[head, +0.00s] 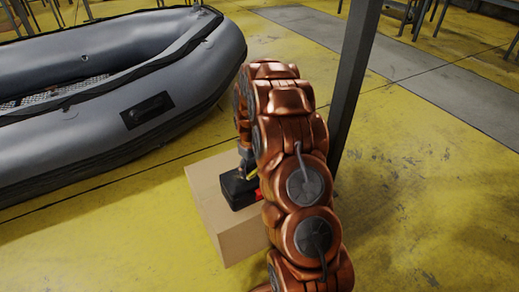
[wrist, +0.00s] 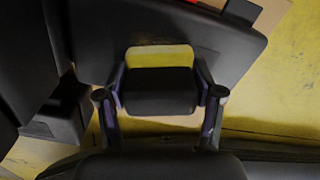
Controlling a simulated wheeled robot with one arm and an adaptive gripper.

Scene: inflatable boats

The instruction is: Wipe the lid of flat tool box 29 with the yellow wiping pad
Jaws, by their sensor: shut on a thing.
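The yellow wiping pad (wrist: 160,56) has a black block-shaped back and sits between the two fingers of my gripper (wrist: 160,98) in the wrist view. My gripper is shut on it. The flat black tool box (wrist: 218,48) lies just beyond the pad. In the head view the tool box (head: 238,189) sits on a cardboard box, with a red part at its right side. My copper arm hides much of its right side and most of my gripper there. I cannot tell whether the pad touches the lid. No number is readable.
The cardboard box (head: 213,213) stands on the yellow floor (head: 100,245). A grey inflatable boat (head: 190,75) lies to the left. A dark post (head: 356,75) rises just behind my arm. The floor at the right is clear.

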